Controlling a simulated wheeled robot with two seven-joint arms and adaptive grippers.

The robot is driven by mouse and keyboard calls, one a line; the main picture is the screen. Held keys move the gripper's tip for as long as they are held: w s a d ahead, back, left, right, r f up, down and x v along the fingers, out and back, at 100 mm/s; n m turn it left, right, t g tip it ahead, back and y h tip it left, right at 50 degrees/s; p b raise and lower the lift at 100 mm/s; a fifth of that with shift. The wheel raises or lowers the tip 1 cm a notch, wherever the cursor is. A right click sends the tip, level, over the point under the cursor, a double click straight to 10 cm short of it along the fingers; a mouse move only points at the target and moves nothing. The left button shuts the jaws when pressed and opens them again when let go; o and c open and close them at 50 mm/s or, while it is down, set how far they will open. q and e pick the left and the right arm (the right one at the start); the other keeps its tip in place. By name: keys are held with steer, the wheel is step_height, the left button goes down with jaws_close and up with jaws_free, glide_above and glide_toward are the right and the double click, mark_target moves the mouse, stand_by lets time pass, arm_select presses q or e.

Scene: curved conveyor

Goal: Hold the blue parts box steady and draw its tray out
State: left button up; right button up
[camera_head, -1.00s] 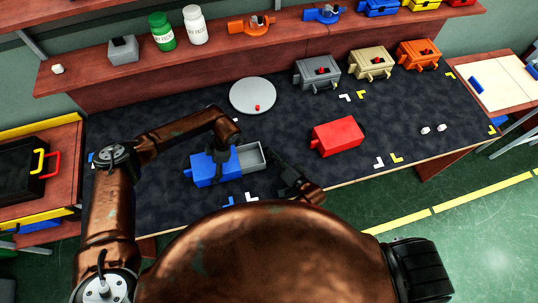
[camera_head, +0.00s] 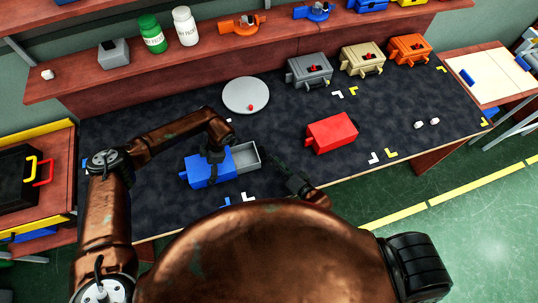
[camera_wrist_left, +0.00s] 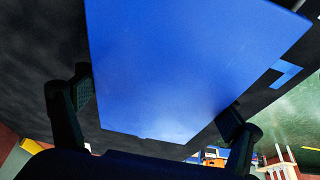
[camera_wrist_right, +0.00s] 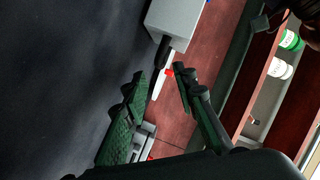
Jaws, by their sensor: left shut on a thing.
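The blue parts box (camera_head: 200,172) sits on the dark mat, left of centre. Its grey tray (camera_head: 247,157) sticks out of the box's right side, and its inside looks empty. My left gripper (camera_head: 214,155) is shut on the box from above; in the left wrist view the blue box (camera_wrist_left: 180,65) fills the space between the fingers. My right gripper (camera_head: 280,165) is just right of the tray, apart from it. In the right wrist view its fingers (camera_wrist_right: 159,72) are open and empty, with the tray (camera_wrist_right: 172,20) and its dark handle (camera_wrist_right: 162,52) beyond the tips.
A red box (camera_head: 331,133) stands to the right, and a round grey plate (camera_head: 246,95) with a small red piece lies behind. Grey (camera_head: 309,70), tan (camera_head: 361,58) and orange (camera_head: 409,48) boxes line the back.

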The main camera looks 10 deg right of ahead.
steer(key=v, duration=0.6)
steer(key=shift+s+d+r, duration=0.1)
steer(key=shift+s+d, duration=0.1)
steer(key=shift+s, duration=0.05)
arm_select(q)
steer(key=o, duration=1.4)
steer(key=shift+o, duration=0.2)
